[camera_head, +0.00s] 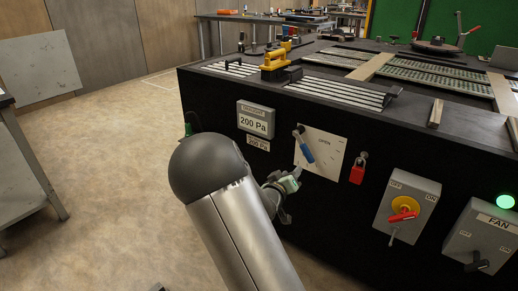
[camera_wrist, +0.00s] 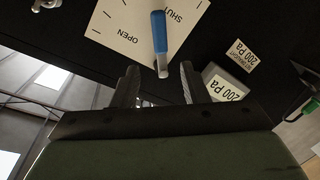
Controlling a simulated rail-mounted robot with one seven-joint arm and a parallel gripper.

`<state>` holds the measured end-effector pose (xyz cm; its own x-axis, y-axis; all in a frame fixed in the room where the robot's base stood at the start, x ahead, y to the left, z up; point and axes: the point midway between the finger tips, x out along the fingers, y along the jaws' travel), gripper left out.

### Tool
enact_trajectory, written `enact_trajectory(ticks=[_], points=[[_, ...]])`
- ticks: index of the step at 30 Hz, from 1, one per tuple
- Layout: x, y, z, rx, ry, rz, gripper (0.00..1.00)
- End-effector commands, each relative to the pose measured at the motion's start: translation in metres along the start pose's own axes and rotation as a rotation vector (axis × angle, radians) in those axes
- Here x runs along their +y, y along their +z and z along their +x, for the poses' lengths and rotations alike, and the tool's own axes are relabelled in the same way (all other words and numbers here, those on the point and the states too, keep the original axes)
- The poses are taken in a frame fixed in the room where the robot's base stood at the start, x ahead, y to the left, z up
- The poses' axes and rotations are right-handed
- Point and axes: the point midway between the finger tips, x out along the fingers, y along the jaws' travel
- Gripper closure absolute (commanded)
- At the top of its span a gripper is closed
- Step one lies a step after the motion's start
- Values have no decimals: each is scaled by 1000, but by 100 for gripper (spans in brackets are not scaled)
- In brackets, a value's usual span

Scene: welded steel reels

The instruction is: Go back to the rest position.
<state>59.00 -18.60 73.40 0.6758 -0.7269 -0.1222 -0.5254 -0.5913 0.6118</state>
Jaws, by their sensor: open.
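My gripper (camera_head: 284,186) is in front of the black bench's front face, partly hidden behind my arm in the head view. In the wrist view the two fingers of my gripper (camera_wrist: 158,78) are spread apart with nothing held between them. A blue-handled lever (camera_head: 305,147) sits on a white plate (camera_head: 331,150) marked OPEN, up and right of my gripper. In the wrist view the lever (camera_wrist: 159,32) points toward the gap between the fingertips, and the plate (camera_wrist: 118,30) also reads SHUT. The lever looks clear of the fingers, but its distance is hard to judge.
A 200 Pa gauge (camera_head: 256,120), a red padlock (camera_head: 358,168), a switch box with a red handle (camera_head: 407,207) and a FAN box (camera_head: 484,238) stick out from the bench (camera_head: 215,95). A grey table (camera_head: 25,180) stands at left. The floor (camera_head: 115,150) between is clear.

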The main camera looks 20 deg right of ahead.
Motion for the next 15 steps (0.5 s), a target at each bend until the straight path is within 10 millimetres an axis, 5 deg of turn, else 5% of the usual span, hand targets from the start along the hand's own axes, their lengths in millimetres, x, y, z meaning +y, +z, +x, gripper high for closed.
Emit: enact_trajectory(ticks=[8, 11, 15], points=[[2, -17, -22, -120, -186, 105, 59], [1, -40, -66, -265, -424, 207, 59], [17, -77, -163, -488, -768, 268, 59]])
